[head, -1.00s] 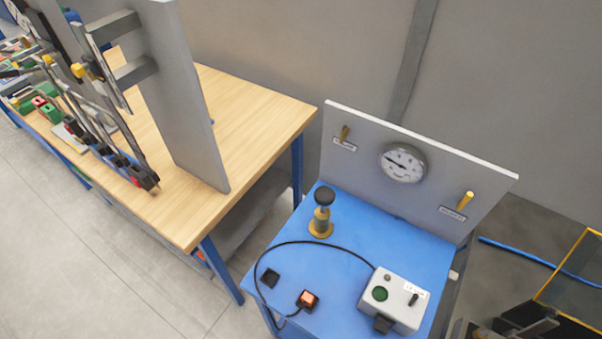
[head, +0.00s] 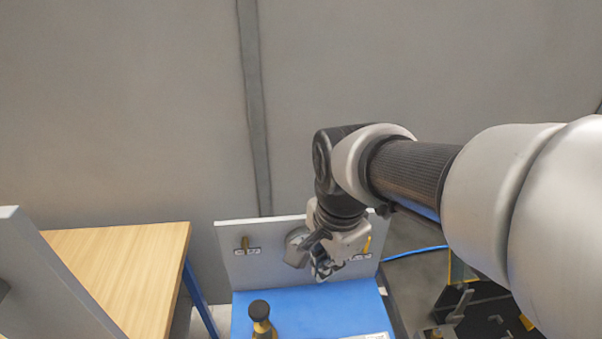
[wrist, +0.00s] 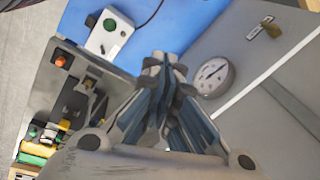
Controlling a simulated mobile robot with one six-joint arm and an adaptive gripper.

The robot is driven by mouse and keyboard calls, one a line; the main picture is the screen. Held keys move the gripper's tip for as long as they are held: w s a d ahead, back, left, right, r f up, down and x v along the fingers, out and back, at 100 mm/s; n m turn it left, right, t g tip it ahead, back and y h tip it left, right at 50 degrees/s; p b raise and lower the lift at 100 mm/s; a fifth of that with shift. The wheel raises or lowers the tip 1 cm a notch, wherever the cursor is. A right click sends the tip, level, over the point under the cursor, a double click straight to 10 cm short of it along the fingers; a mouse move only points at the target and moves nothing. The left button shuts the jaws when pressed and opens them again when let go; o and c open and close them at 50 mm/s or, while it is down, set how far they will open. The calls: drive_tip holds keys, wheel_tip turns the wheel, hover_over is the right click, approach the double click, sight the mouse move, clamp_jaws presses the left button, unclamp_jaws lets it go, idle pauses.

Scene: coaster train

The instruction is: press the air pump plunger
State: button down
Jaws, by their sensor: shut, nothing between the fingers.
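The air pump (head: 262,325) stands upright on the blue bench (head: 300,303), with its round black plunger knob (head: 260,310) on top and its foot cut off by the lower picture edge. My gripper (head: 322,273) is shut and empty, to the right of the pump and higher in the head view, in front of the grey panel. In the wrist view the closed fingers (wrist: 163,60) show over the blue bench top. I cannot make out the pump in the wrist view. The gripper and pump are apart.
The panel (head: 279,240) carries a gauge (head: 296,247), partly covered by my gripper, and small brass-coloured fittings left and right. A grey control box (wrist: 110,35) with a green button sits on the bench. A wooden table (head: 125,262) stands left.

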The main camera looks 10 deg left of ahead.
sight(265, 308)
drive_tip(key=a+f+m+g+p, duration=0.1)
drive_tip(key=a+f+m+p, duration=0.2)
drive_tip(key=a, duration=1)
drive_tip(key=shift+w+a+f+m+h, duration=0.2)
drive_tip(key=shift+w+f+m+h, duration=0.2)
drive_tip(key=shift+f+m, duration=0.6)
drive_tip(key=shift+r, duration=0.2)
wheel_tip(265, 308, down, 14)
drive_tip(key=shift+r+b, duration=0.1)
drive_tip(key=shift+b, duration=1)
wheel_tip(265, 308, down, 6)
drive_tip(key=b, duration=0.3)
drive_tip(key=shift+s+d+r, duration=0.1)
drive_tip(key=shift+d, duration=0.05)
